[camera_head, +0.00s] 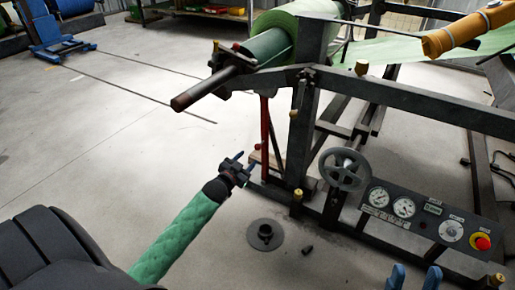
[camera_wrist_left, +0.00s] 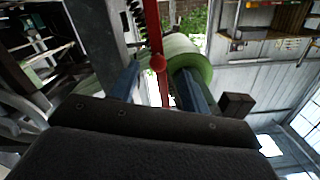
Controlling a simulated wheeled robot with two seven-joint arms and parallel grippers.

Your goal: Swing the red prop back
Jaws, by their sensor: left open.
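The red prop (camera_head: 265,132) is a thin upright bar under the green roll's end, beside the dark frame post. In the left wrist view the red prop (camera_wrist_left: 153,35) carries a round red knob and runs between my finger outlines. My left gripper (camera_head: 244,164) is open, low and just left of the prop's lower part. In the left wrist view its blue fingers (camera_wrist_left: 160,90) are spread to either side of the red bar; I cannot tell whether the bar lies between them or beyond. My right gripper (camera_head: 414,278) shows only two blue fingertips, spread apart, at the bottom edge.
The roll's shaft (camera_head: 205,90) sticks out left above my left gripper. A handwheel (camera_head: 344,169) and a gauge panel (camera_head: 420,217) with a red button stand to the right. A round floor plate (camera_head: 265,237) lies in front.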

